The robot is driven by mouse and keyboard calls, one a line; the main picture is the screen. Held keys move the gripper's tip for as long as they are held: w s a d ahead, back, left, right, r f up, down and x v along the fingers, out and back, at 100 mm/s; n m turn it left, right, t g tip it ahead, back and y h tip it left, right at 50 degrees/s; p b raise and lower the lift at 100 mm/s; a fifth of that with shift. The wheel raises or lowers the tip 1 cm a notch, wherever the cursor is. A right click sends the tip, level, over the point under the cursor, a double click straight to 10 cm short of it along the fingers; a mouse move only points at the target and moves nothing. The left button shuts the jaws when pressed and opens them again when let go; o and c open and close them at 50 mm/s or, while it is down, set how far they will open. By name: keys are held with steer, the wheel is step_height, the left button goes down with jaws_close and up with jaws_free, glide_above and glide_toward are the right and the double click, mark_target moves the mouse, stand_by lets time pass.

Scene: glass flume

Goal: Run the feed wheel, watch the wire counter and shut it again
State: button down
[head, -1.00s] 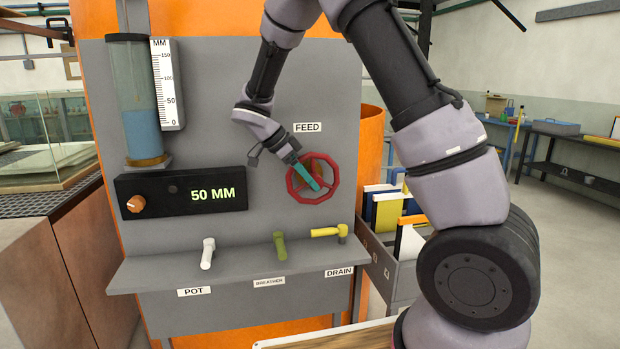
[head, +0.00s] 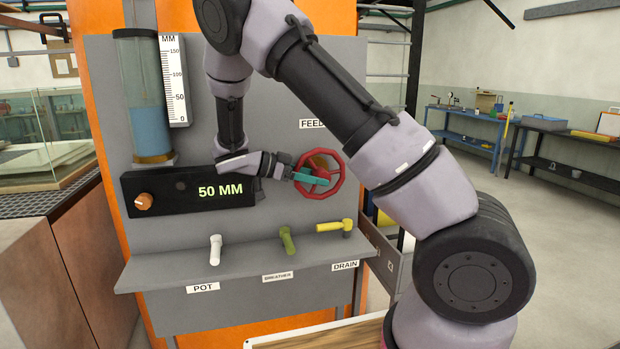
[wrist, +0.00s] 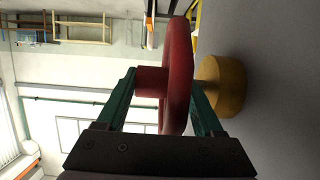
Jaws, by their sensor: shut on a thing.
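The red feed wheel (head: 320,174) is mounted on the grey panel (head: 270,80) under the FEED label (head: 313,124). My gripper (head: 315,177) is at the wheel with its teal fingers shut on it. In the wrist view the fingers stand on either side of the red wheel (wrist: 178,75), with a brass-coloured hub (wrist: 225,85) behind it.
Below the wheel a ledge carries a white POT handle (head: 215,250), an olive BREATHER handle (head: 287,240) and a yellow DRAIN handle (head: 335,226). An orange knob (head: 144,201) is on the counter. My arm covers part of the panel's right side.

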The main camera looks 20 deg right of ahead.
stand_by(0.3)
jaws_free()
steer(key=shift+a, duration=0.15)
steer(key=v, duration=0.7)
steer(key=shift+a, duration=0.1)
